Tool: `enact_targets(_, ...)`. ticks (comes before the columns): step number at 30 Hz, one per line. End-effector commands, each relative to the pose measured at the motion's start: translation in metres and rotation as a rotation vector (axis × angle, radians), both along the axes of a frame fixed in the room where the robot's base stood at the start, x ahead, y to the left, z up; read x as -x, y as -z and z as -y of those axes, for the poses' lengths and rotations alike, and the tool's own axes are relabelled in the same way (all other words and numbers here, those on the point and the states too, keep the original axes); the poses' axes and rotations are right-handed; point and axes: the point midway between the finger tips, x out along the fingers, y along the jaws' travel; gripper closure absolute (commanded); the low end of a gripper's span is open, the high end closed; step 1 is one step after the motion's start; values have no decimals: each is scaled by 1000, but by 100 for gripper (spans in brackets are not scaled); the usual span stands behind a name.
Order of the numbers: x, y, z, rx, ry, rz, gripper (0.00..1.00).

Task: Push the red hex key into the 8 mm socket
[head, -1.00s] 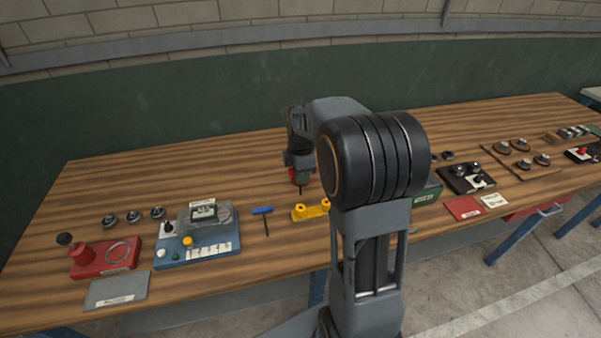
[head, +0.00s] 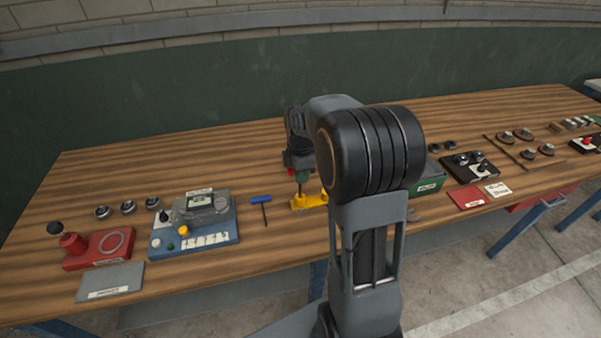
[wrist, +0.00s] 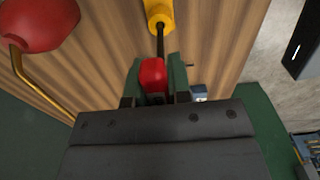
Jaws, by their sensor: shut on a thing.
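My gripper (wrist: 156,78) is shut on the red hex key (wrist: 152,73), with the green fingers on either side of its red handle. The black shaft points away from the jaws to a yellow socket (wrist: 157,12), and its tip meets the socket. I cannot tell how deep it sits. In the head view my gripper (head: 301,178) is over the yellow socket block (head: 308,202), with the dark shaft upright between them. My arm hides the block's right part. No size marking can be read on it.
A blue-handled hex key (head: 261,199) lies left of the block. A blue tester (head: 195,235) and a red press (head: 97,248) stand further left. A green box (head: 430,180) is to the right. A red rounded thing (wrist: 40,24) with a brass-coloured rod shows in the wrist view.

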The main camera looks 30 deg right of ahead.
Motion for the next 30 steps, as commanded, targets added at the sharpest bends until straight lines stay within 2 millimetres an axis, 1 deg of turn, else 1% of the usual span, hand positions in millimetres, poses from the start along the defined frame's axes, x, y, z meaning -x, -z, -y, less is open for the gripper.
enact_targets(13,0,2,0,0,0,0,100)
enact_targets(30,0,16,0,0,0,0,100)
